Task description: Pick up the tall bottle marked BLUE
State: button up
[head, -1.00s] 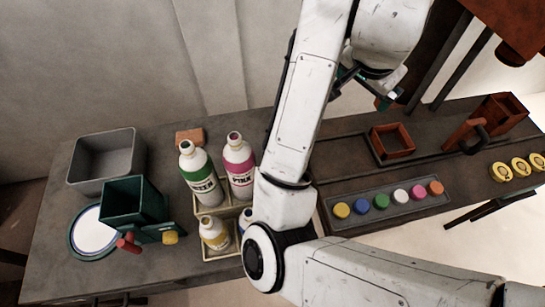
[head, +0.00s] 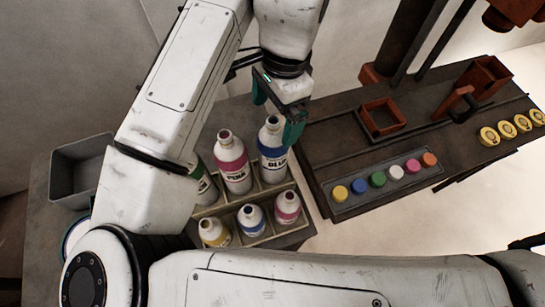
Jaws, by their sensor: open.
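The tall bottle marked BLUE (head: 273,163) stands upright at the back right of a divided crate (head: 275,231). It is white with a blue band and an open neck. My gripper (head: 276,117) is open just above and around the top of this bottle, one green finger at each side of the neck. I cannot tell whether the fingers touch it.
The tall PINK bottle (head: 233,170) stands close left of it, and a green-banded one (head: 205,186) is partly behind my arm. Short yellow, blue and pink bottles fill the front row. A tray of coloured caps (head: 387,194) and a red-brown open box (head: 383,113) lie to the right.

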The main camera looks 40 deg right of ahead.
aim_at(272, 134)
jog(key=shift+s+a+f+p, duration=0.1)
jog(key=shift+a+f, duration=0.05)
jog(key=shift+f, duration=0.85)
jog(key=shift+s+a+f+p, duration=0.1)
jog(key=shift+a+f+p, duration=0.1)
jog(key=shift+f, duration=0.75)
jog(key=shift+a+f+p, duration=0.1)
jog(key=shift+a+f, duration=0.05)
jog(key=shift+f, duration=0.85)
jog(key=shift+c, duration=0.2)
grip_shut()
